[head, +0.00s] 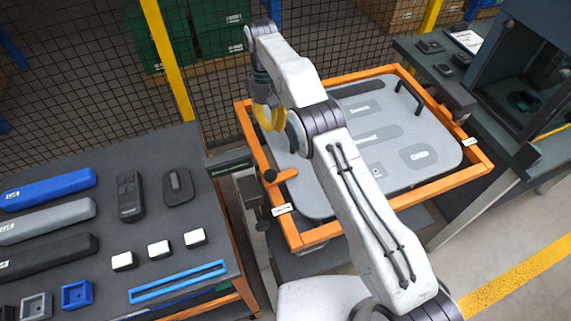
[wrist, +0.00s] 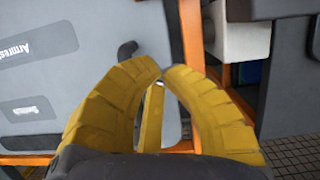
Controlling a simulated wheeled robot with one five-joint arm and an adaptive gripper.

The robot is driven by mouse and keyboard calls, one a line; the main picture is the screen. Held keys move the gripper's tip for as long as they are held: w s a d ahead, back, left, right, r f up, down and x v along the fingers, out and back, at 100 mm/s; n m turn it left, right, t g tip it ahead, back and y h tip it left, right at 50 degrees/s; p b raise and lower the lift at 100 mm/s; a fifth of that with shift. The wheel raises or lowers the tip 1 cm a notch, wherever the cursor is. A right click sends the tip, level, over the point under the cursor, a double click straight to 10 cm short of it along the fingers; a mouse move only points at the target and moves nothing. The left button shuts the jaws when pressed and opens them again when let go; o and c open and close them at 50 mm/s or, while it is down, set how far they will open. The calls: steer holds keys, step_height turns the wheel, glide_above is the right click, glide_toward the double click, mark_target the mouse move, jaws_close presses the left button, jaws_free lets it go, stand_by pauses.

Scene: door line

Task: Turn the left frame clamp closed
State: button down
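The left frame clamp (head: 285,176) is an orange lever with a dark knob on the left side of the orange frame. In the head view its lever points inward over the grey panel (head: 400,137). My gripper (head: 270,128) has yellow curved fingers and hangs beyond the clamp, near the frame's far left corner. In the wrist view its fingertips (wrist: 163,70) nearly meet, with only a thin gap and nothing clearly held. A dark rounded shape (wrist: 127,50) shows beside the frame bar (wrist: 192,40); I cannot tell if it is clamp or panel.
A dark table (head: 70,150) at left holds blue, grey and black bars, white blocks and small parts. A mesh fence (head: 60,90) with a yellow post stands behind. A dark machine (head: 530,90) stands at right. My arm crosses the frame and hides part of the panel.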

mark_target(285, 166)
steer(key=shift+b+x, duration=2.15)
steer(key=shift+b, duration=0.85)
steer(key=shift+x, duration=0.95)
steer(key=shift+p+x, duration=0.45)
steer(key=shift+x, duration=0.75)
steer(key=s+d+p, duration=0.1)
steer(key=s+p, duration=0.1)
steer(key=p, duration=0.1)
steer(key=shift+d+r, duration=0.1)
steer(key=shift+d, duration=0.05)
steer(key=shift+s+d+p, duration=0.4)
steer(key=shift+s+p, duration=0.35)
steer(key=shift+p, duration=0.25)
steer(key=shift+f, duration=0.3)
